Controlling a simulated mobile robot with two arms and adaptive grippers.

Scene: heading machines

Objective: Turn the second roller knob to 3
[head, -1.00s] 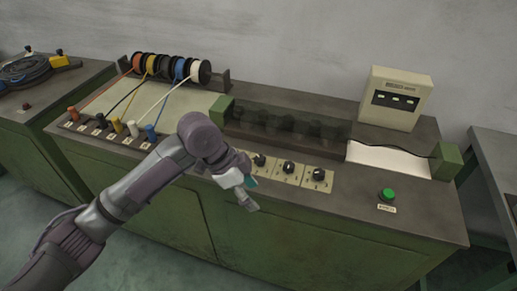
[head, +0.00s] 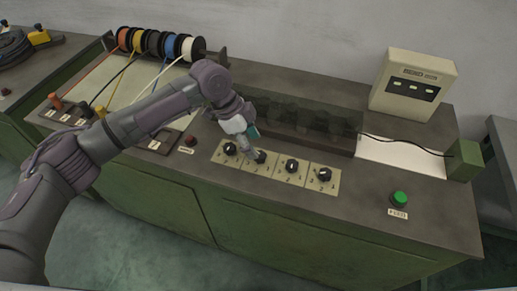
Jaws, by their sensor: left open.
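A row of black roller knobs on pale dial plates runs along the front of the green machine's top. The second roller knob (head: 261,157) is partly covered by my left gripper (head: 251,147). The gripper comes in from the upper left, points down and is open, with its fingertips at or just above this knob; I cannot tell if they touch it. The dial numbers are too small to read. The first knob (head: 230,148) is just left of the gripper. The third knob (head: 291,166) and the last knob (head: 325,174) are uncovered. My right gripper is out of view.
The dark roller housing (head: 300,125) stands close behind the knobs. A green button (head: 399,198) is at the right front, and a beige box (head: 413,85) stands at the back. Wire spools (head: 153,43) and a red button (head: 190,140) are to the left.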

